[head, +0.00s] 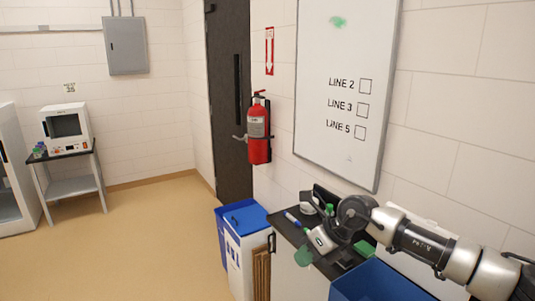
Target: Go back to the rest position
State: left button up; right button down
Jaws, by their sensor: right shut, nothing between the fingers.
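My right arm reaches in from the right edge, in front of the wall and over the dark counter (285,226). Its gripper (320,240) is at the arm's left end, low over the counter, and looks shut and empty. The fingertips are small and hard to make out against the dark things there. My left gripper is not in view. The whiteboard (345,60) on the wall reads LINE 2, LINE 3 and LINE 5, each with a box that looks empty.
A blue bin (375,285) is below the arm. A blue-lidded white bin (243,222) stands left of the counter. A red extinguisher (259,130) hangs by the dark door (228,80).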

jog(key=s+a+r+m+t+y, duration=0.4)
jog(key=s+a+m+t+y, duration=0.35)
jog(key=a+y, duration=0.5)
jog(key=s+d+f+m+t+h, duration=0.3)
jog(key=d+f+m+h, duration=0.45)
jog(key=m, duration=0.65)
jog(key=s+d+f+m+t+h, duration=0.2)
jog(key=d+f+m+t+h, duration=0.15)
jog(key=d+m+h, duration=0.85)
jog(key=s+d+f+m+g, duration=0.3)
jog(key=s+f+m+g, duration=0.25)
jog(key=s, duration=0.55)
jog(key=s+d+f+m+g, duration=0.2)
jog(key=s+f+m+g, duration=0.35)
jog(key=s, duration=0.55)
notch_tip(320, 180, down, 34)
jog(key=s+n+g+b, duration=0.1)
jog(key=n+g+b, duration=0.1)
jog(key=b, duration=0.5)
jog(key=s+d+f+b, duration=0.1)
jog(key=s+f+b, duration=0.2)
jog(key=s+f, duration=0.5)
jog(key=s+d+f+g+b, duration=0.1)
jog(key=s+d+f+b, duration=0.1)
jog(key=s+f, duration=0.6)
notch_tip(320, 180, down, 7)
jog(key=shift+s+r+b, duration=0.1)
jog(key=shift+s+b, duration=0.3)
jog(key=shift+b, duration=0.15)
